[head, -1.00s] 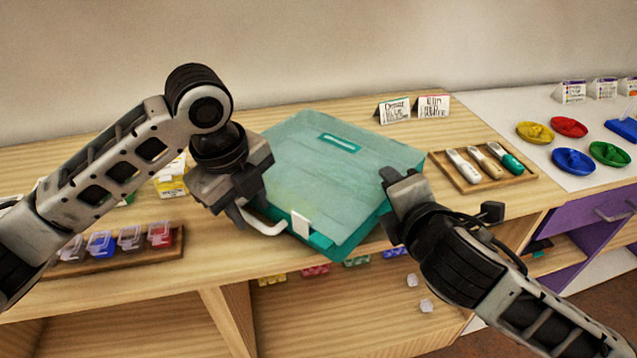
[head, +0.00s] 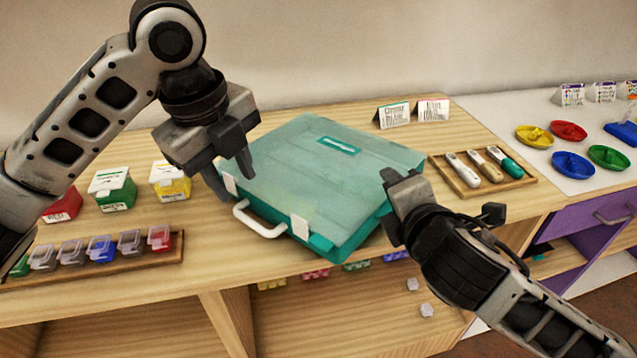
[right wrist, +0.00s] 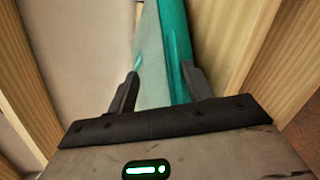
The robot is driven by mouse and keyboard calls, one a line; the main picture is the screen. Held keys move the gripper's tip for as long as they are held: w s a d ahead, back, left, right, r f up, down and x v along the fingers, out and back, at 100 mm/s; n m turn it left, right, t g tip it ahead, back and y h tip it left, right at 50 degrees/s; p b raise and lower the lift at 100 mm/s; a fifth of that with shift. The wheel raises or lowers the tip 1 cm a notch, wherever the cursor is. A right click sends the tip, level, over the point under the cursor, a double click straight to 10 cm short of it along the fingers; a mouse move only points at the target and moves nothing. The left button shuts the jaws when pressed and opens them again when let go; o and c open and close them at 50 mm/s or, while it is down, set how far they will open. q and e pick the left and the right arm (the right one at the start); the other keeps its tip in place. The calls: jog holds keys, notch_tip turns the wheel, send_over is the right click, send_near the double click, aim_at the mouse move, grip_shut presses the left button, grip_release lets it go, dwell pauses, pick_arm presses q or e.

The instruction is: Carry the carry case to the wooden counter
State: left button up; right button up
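The teal carry case (head: 300,165) lies on the light wooden top, its near corner toward the front edge. Its white handle (head: 260,222) faces front left. My left gripper (head: 232,182) is open and empty, above and behind the handle, by the case's left corner. My right gripper (head: 392,205) is at the case's right side. In the right wrist view its fingers (right wrist: 160,88) lie on either side of the case's teal edge (right wrist: 177,60) and appear to touch it. The fingertip contact is partly hidden in the head view.
A tray of lidded bead boxes (head: 100,255) and several colored cartons (head: 113,190) stand at the left. A tray with pen-like tools (head: 470,190) lies close on the right. Two folded cards (head: 393,115) stand behind. Colored dishes (head: 570,163) sit on the white top farther right.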

notch_tip(320, 180, up, 10)
dwell(0.4)
jog(key=shift+f, duration=0.2)
